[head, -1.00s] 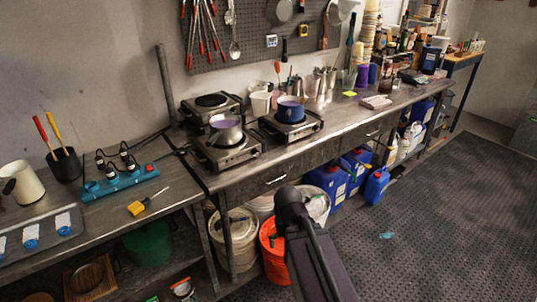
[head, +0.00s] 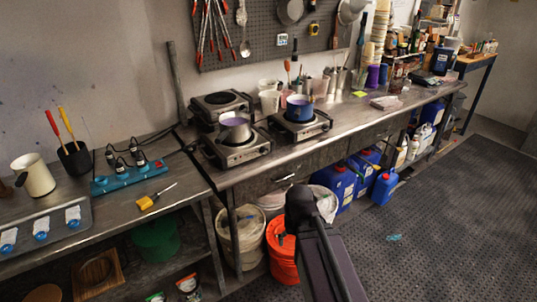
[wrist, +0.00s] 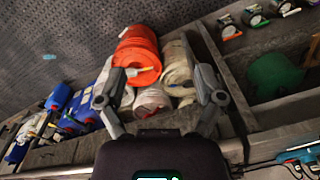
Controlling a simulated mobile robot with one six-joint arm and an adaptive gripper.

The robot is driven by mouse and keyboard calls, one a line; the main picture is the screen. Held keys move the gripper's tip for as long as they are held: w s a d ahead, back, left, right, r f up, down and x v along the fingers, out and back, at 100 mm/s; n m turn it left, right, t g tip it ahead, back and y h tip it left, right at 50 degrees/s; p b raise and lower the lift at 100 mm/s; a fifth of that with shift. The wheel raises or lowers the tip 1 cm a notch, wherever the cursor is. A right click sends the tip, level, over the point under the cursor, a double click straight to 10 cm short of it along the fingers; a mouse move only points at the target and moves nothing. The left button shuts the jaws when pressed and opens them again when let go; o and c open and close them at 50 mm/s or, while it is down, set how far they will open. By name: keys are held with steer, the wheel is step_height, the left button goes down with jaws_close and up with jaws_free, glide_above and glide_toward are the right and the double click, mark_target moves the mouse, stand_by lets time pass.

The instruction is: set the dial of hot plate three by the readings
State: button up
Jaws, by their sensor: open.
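Three hot plates stand on the steel bench in the head view. The back left plate (head: 221,101) is bare. The front left plate (head: 245,153) bears a steel pot (head: 236,133) with purplish contents. My gripper (wrist: 162,72) is open and empty in the wrist view, fingers spread toward the buckets under the bench. In the head view my arm shows before the bench, apart from the plates.
A blue power strip (head: 130,178) with black plugs lies on the left bench, near a yellow-handled tool (head: 147,202). Under the bench stand an orange bucket (head: 282,262), a whitish bucket (head: 238,245) and blue canisters (head: 385,187). The dark floor mat (head: 450,220) is clear on the right.

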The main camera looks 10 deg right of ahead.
steer(key=w+a+f+n+t+y+b, duration=0.3)
steer(key=w+a+y+b, duration=0.15)
steer(key=w, duration=0.55)
steer(key=t+y+b, duration=0.3)
steer(key=t+b, duration=0.9)
steer(key=t, duration=0.1)
glide_toward(266, 152)
steer(key=v, duration=0.4)
steer(key=shift+s+m, duration=0.15)
steer(key=shift+m, duration=0.15)
steer(key=x, duration=1.3)
steer(key=shift+w+a, duration=0.1)
steer(key=shift+w, duration=0.25)
steer(key=c, duration=1.1)
